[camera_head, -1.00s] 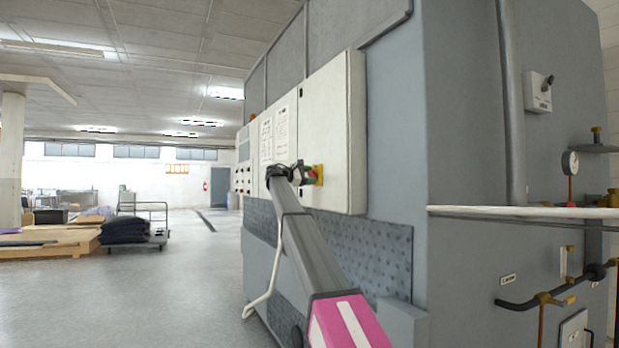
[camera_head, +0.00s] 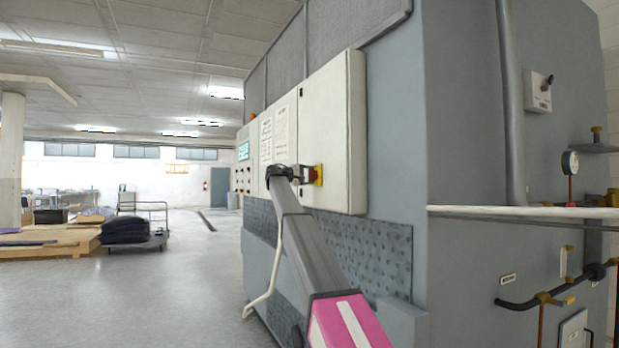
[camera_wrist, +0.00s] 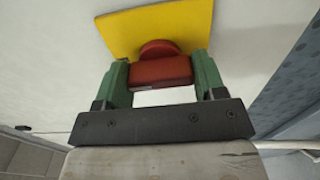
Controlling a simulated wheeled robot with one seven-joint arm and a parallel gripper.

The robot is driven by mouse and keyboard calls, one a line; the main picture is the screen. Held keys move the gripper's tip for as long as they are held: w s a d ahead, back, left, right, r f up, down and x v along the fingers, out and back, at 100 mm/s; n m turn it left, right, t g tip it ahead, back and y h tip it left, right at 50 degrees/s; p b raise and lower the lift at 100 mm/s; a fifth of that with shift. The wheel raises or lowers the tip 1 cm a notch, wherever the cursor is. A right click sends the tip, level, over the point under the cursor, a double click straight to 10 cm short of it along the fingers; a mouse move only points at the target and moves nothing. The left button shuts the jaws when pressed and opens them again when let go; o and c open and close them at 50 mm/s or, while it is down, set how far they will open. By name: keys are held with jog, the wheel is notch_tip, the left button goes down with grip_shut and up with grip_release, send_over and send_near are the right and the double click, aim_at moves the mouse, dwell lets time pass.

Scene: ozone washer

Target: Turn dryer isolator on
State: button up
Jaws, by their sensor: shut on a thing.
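The dryer isolator is a red rotary handle (camera_wrist: 160,72) on a yellow plate (camera_wrist: 190,25), fixed to a pale cabinet front. In the wrist view my gripper (camera_wrist: 161,75) has its two green fingers on either side of the red handle, shut on it. The yellow plate looks tilted relative to the handle and fingers. In the head view the isolator (camera_head: 318,175) sits low on the cabinet door, and my gripper (camera_head: 305,174) reaches it from the left. My wrist and arm hide part of the gripper there.
The pale cabinet (camera_head: 333,120) is mounted on a large grey machine (camera_head: 395,170). A white rail (camera_head: 520,212) and pipes with a gauge (camera_head: 569,163) are at right. Open floor (camera_head: 180,290) lies at left, with a loaded cart (camera_head: 125,230) farther back.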

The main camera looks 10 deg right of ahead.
dwell(0.5)
jog(key=o, duration=0.9)
jog(key=shift+a, duration=0.1)
jog(key=v, duration=1)
jog(key=shift+s+a, duration=0.2)
jog(key=shift+a, duration=0.15)
jog(key=shift+f, duration=0.1)
